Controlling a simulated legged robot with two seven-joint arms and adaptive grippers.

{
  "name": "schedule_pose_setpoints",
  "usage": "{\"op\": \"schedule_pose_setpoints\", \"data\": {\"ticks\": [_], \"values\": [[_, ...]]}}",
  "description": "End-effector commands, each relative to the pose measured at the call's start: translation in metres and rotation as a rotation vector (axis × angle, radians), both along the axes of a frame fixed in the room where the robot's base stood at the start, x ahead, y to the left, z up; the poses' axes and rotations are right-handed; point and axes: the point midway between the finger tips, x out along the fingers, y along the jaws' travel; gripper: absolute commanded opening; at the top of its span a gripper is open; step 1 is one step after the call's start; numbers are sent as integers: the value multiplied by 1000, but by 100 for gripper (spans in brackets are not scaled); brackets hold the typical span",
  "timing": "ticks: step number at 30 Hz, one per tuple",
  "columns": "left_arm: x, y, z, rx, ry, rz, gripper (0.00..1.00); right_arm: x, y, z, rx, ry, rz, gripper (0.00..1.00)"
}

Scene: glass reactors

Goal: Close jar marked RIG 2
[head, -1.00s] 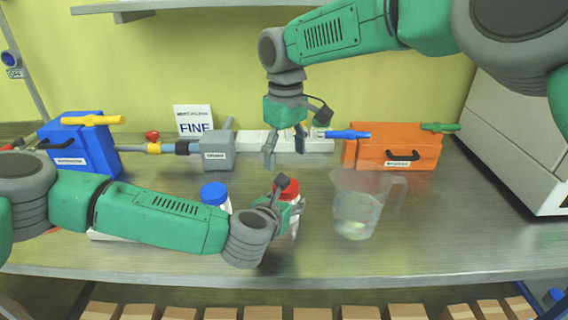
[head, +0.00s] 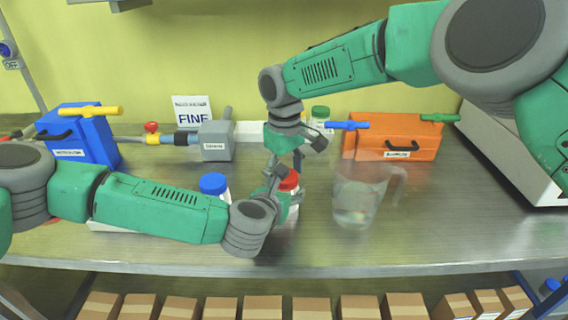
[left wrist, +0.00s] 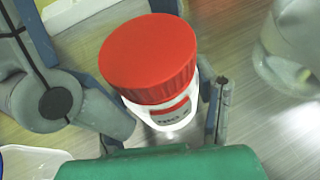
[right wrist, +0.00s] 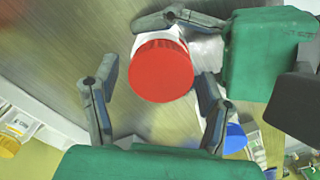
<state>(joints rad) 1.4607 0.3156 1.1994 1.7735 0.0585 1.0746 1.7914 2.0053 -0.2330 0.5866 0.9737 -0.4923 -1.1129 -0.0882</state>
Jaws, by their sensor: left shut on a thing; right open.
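A white jar with a red lid (head: 289,180) stands upright on the bench. In the left wrist view the lid (left wrist: 148,55) sits on top of the white body (left wrist: 165,118); the label is too blurred to read surely. My left gripper (head: 286,200) is shut on the jar's body, its fingers on either side below the lid. My right gripper (head: 285,165) is open and comes down from above at the lid. In the right wrist view the red lid (right wrist: 162,70) lies ahead of and between my right fingers; I cannot tell whether they touch it.
A blue-lidded jar (head: 214,184) stands left of the red-lidded one, behind my left arm. A clear jug (head: 355,203) is close on the right. A blue box (head: 80,137), a grey box (head: 215,142) and an orange box (head: 396,138) stand behind. The bench front is clear.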

Motion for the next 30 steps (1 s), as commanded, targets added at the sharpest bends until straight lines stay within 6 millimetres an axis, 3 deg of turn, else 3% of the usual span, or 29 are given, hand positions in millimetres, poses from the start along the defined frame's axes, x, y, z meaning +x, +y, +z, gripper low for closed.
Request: {"op": "schedule_pose_setpoints", "data": {"ticks": [8, 12, 13, 21, 22, 23, 30], "values": [[0, 0, 0, 0, -1, 0, 0, 0, 0, -1, 0, 0, 0, 67], [0, 0, 1, 0, -1, 0, 0, 0, 0, -1, 0, 0, 0, 21], [0, 0, 1, 0, -1, 0, 0, 0, 0, -1, 0, 0, 0, 15], [0, 0, 0, 0, -1, 0, 0, 0, 0, -1, -1, -1, -17, 15], [0, 0, 0, 0, -1, 0, 0, 0, 0, -1, -1, -1, -17, 60], [0, 0, 0, 0, -1, 0, 0, 0, 0, -1, -1, -1, -17, 70], [0, 0, 0, 0, -1, 0, 0, 0, 0, -1, 0, 0, -17, 74]]}}
